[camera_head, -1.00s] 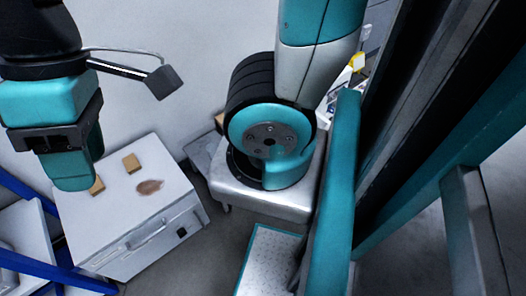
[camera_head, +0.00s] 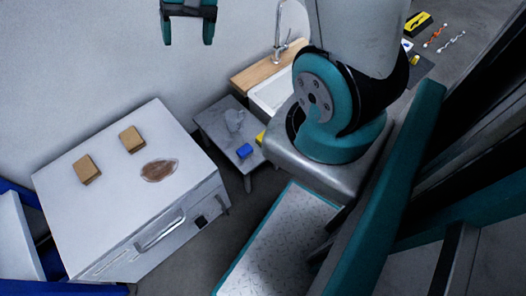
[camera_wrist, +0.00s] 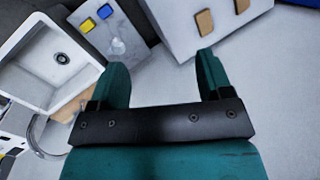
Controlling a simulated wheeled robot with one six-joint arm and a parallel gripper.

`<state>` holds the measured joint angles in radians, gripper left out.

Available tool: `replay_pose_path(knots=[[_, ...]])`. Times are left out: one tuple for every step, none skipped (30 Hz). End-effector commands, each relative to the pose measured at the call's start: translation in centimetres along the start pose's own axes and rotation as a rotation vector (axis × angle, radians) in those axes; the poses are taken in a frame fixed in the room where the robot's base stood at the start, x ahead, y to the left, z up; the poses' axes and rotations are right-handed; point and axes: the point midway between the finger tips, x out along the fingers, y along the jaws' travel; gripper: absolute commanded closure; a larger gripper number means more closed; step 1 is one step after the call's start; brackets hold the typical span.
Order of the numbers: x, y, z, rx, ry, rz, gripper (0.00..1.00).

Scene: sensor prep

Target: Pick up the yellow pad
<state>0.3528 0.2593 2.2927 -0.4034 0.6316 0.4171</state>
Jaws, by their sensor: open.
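The yellow pad (camera_head: 260,137) lies on a small grey table (camera_head: 208,122), partly hidden behind my arm's base. It also shows whole in the wrist view (camera_wrist: 87,25), beside a blue pad (camera_wrist: 105,11). In the head view the blue pad (camera_head: 245,150) is just left of the yellow one. My gripper (camera_head: 188,38) is high at the top edge, well apart from the pads. In the wrist view my gripper (camera_wrist: 163,62) is open with nothing between its fingers.
A crumpled clear thing (camera_head: 235,120) lies on the grey table. A white sink (camera_head: 268,98) with a tap (camera_head: 281,45) stands behind it.

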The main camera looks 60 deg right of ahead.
Motion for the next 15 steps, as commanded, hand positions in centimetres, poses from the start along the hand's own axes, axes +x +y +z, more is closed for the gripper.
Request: replay_pose_path(knots=[[5.2, 4.3, -2.9, 0.145, -0.002, -0.003, 0.28], [6.9, 6.3, -4.2, 0.226, -0.002, -0.005, 0.28], [9.1, 9.0, -5.8, 0.331, -0.002, -0.009, 0.28], [10.8, 11.2, -6.9, 0.411, -0.002, -0.013, 0.28], [12.5, 13.4, -7.8, 0.490, -0.003, -0.016, 0.28], [14.8, 16.3, -8.9, 0.593, -0.004, -0.021, 0.28], [16.4, 18.4, -9.6, 0.667, -0.005, -0.025, 0.28], [18.0, 20.5, -10.1, 0.738, -0.007, -0.030, 0.28], [20.0, 23.1, -10.7, 0.827, -0.008, -0.038, 0.28], [21.4, 24.9, -10.9, 0.890, -0.011, -0.042, 0.28], [22.7, 26.6, -11.1, 0.948, -0.013, -0.047, 0.28], [24.3, 28.6, -11.2, 1.018, -0.017, -0.052, 0.28], [25.3, 29.9, -11.3, 1.064, -0.018, -0.056, 0.28], [26.2, 31.1, -11.3, 1.106, -0.020, -0.060, 0.28], [27.2, 32.4, -11.3, 1.152, -0.021, -0.065, 0.28]])
